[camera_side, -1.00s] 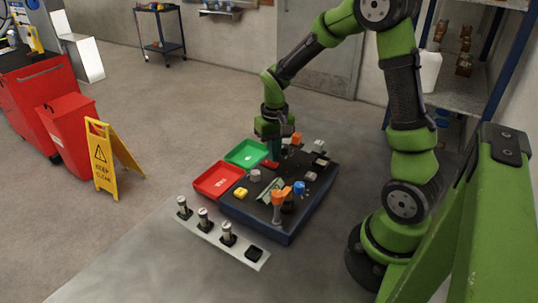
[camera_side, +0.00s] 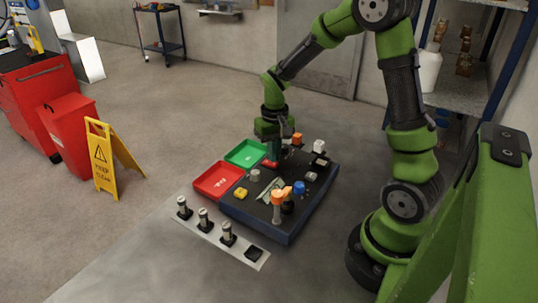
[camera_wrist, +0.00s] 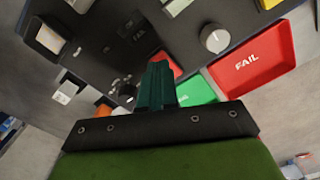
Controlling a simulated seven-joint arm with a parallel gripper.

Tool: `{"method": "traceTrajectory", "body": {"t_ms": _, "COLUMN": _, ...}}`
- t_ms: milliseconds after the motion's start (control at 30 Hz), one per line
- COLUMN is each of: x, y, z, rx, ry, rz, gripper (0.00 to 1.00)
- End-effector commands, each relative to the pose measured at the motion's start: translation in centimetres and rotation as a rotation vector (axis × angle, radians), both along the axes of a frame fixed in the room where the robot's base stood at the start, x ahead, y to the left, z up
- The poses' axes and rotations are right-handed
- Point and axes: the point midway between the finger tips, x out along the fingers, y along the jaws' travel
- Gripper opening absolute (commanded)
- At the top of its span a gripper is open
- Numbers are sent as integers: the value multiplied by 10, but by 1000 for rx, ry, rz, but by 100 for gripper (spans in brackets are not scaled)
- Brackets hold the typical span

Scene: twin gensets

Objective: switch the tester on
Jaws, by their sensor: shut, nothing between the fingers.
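The tester (camera_side: 277,235) is a dark-topped box with blue sides on the table, carrying knobs and coloured parts. A red part (camera_side: 270,163), possibly its switch, sits near its far left edge; a red part (camera_wrist: 171,65) also shows beside my fingertips in the wrist view. My gripper (camera_side: 274,154) points down over the far part of the tester, close to the red part. Its dark green fingers (camera_wrist: 157,80) are shut and empty. I cannot tell whether they touch the red part, and the fingers partly hide it.
A green tray (camera_side: 246,153) and a red FAIL tray (camera_side: 218,181) lie left of the tester. A strip (camera_side: 205,234) with several upright metal parts lies in front. On the tester stand a yellow part (camera_side: 240,193), a blue knob (camera_side: 299,188) and orange parts (camera_side: 278,197).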

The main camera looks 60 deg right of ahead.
Motion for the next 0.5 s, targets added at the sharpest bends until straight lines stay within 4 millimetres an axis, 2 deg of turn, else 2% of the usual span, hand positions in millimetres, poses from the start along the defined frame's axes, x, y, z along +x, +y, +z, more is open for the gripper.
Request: {"method": "traceTrajectory", "body": {"t_ms": 500, "x": 0, "y": 0, "z": -8, "rx": 1, "ry": 2, "rz": -1, "gripper": 0}}
